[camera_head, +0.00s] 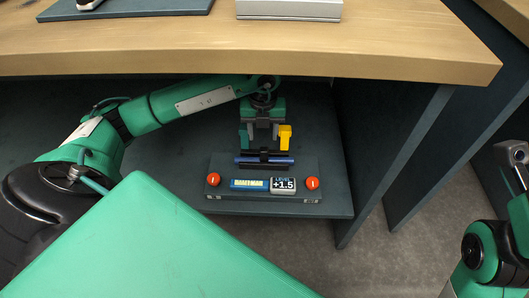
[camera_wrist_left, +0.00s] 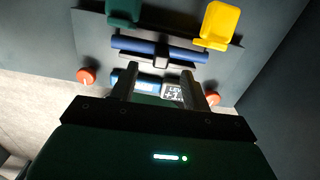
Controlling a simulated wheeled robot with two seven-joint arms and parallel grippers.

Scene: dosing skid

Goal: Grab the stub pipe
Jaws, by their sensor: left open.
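The stub pipe, a short blue bar (camera_head: 282,161), lies crosswise on the dark skid on the lower shelf, behind the label plates. A black bracket crosses its middle. It also shows in the left wrist view (camera_wrist_left: 132,46), beyond my fingertips. My left gripper (camera_head: 262,136) is open and empty, reaching in under the tabletop above the skid. In the left wrist view its two fingers (camera_wrist_left: 158,84) stand apart over the label plates, with the pipe just ahead of them. No contact with the pipe shows.
A yellow block (camera_head: 285,137) and a dark green block (camera_wrist_left: 123,12) stand behind the pipe. Two red knobs (camera_head: 213,179) (camera_head: 312,183) flank the blue label and the level plate (camera_head: 283,185). The wooden tabletop (camera_head: 400,45) overhangs the shelf (camera_head: 150,155); a dark side panel (camera_head: 390,150) stands right.

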